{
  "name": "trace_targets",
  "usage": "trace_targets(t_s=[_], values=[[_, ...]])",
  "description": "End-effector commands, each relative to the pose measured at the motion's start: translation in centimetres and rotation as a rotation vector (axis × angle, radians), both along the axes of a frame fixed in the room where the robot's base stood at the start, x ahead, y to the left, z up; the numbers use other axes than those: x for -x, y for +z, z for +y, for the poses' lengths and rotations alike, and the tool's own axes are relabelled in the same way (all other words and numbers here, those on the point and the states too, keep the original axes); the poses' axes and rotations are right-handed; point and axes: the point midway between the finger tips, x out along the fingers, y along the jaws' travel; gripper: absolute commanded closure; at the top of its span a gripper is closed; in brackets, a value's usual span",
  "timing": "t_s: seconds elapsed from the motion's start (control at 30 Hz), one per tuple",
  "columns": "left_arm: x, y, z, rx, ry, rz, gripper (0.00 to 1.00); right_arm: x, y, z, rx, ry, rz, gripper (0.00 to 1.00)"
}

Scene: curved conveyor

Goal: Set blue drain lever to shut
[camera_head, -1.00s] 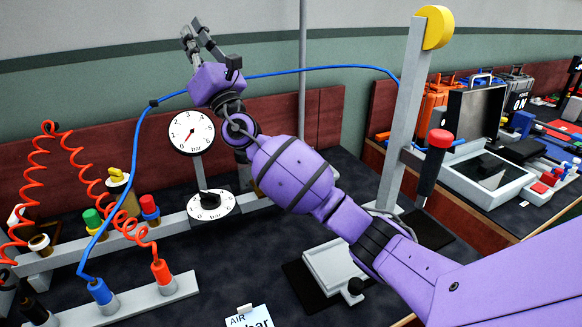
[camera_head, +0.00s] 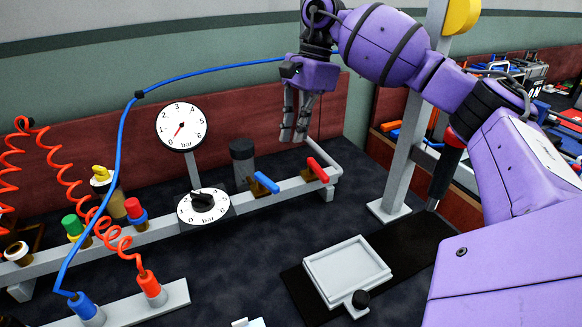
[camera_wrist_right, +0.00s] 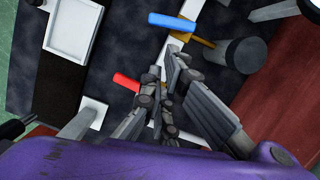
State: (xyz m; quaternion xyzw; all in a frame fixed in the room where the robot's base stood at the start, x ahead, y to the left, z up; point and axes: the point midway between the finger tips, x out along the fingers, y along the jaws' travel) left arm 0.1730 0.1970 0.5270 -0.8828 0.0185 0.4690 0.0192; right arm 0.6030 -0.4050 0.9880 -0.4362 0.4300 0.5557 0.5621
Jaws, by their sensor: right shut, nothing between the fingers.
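The blue lever (camera_head: 266,183) sits on a brass valve on the grey pipe; its handle lies crosswise to the pipe. It also shows at the top of the right wrist view (camera_wrist_right: 172,21). A red lever (camera_head: 317,170) sits farther right on the same pipe, also crosswise, and shows in the wrist view (camera_wrist_right: 126,82). My right gripper (camera_head: 293,138) points down with its fingers together and empty. It is above and behind the pipe, between the two levers in the picture, and appears apart from both. My left gripper is not in view.
A dark grey cylinder (camera_head: 242,160) stands behind the pipe, left of the gripper. Two pressure dials (camera_head: 181,127) and (camera_head: 203,206) are farther left. A grey post (camera_head: 410,140) stands right of the levers. A white tray (camera_head: 346,272) lies in front, with bare dark tabletop between.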

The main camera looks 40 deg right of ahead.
Motion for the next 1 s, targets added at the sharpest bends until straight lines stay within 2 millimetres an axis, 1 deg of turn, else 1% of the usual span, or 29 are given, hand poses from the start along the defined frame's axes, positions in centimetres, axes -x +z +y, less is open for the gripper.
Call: trace_targets(t_s=[0.07,0.17,0.5,0.6,0.7,0.8,1.0], values=[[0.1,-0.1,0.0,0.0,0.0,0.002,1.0,0.6,-0.3,-0.1,0.008,0.024,0.021,1.0],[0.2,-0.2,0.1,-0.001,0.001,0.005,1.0,0.6,-1.3,0.1,0.008,0.033,0.019,1.0],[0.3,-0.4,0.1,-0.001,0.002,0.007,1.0,0.6,-7.1,1.6,0.007,0.03,0.017,1.0],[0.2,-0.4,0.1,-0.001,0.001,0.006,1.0,0.6,-8.4,2.0,0.006,0.03,0.016,1.0],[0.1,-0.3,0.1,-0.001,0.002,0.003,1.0,0.6,-9.3,2.2,0.007,0.029,0.014,1.0],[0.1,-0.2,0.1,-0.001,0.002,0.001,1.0,0.6,-9.7,2.3,0.007,0.029,0.013,1.0],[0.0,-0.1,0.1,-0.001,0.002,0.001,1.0,0.5,-9.8,2.3,0.007,0.029,0.013,1.0]])
